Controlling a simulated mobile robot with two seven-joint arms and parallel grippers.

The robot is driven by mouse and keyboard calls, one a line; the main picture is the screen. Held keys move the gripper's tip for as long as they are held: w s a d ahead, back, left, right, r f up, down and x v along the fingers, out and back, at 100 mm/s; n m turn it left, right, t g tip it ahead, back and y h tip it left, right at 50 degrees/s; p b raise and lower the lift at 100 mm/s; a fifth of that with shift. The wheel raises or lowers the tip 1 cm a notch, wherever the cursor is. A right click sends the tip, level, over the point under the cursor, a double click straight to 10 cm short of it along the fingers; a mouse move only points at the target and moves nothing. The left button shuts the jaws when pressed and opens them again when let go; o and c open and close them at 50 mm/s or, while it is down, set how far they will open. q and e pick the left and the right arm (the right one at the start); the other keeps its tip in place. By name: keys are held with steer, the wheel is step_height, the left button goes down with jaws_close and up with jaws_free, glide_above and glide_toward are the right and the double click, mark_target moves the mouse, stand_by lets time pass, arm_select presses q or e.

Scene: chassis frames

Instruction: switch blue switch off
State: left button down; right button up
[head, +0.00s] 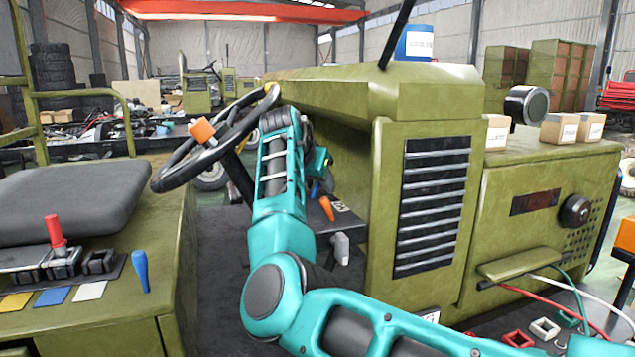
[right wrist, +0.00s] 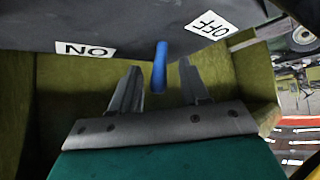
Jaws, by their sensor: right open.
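The blue switch (right wrist: 159,68) is a lever on a dark panel in the right wrist view. It stands between a white ON label (right wrist: 85,50) on the left and a white OFF label (right wrist: 210,25) on the right. My right gripper (right wrist: 160,74) is open, with one finger on each side of the lever; I cannot tell whether either touches it. In the head view my right gripper (head: 319,168) is partly hidden behind my arm, above a small blue part (head: 315,189) that looks like this switch. My left gripper is not in view.
An orange lever (head: 327,208) and a grey lever (head: 341,247) stand close by on the dark floor panel. A steering wheel (head: 190,160) is at the left. The green hood (head: 400,200) rises at the right. Another blue lever (head: 141,270) stands beside the seat (head: 70,195).

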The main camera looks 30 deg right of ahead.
steer(key=shift+w+d+f, duration=0.1)
steer(key=shift+d+f, duration=0.05)
steer(key=shift+f, duration=0.05)
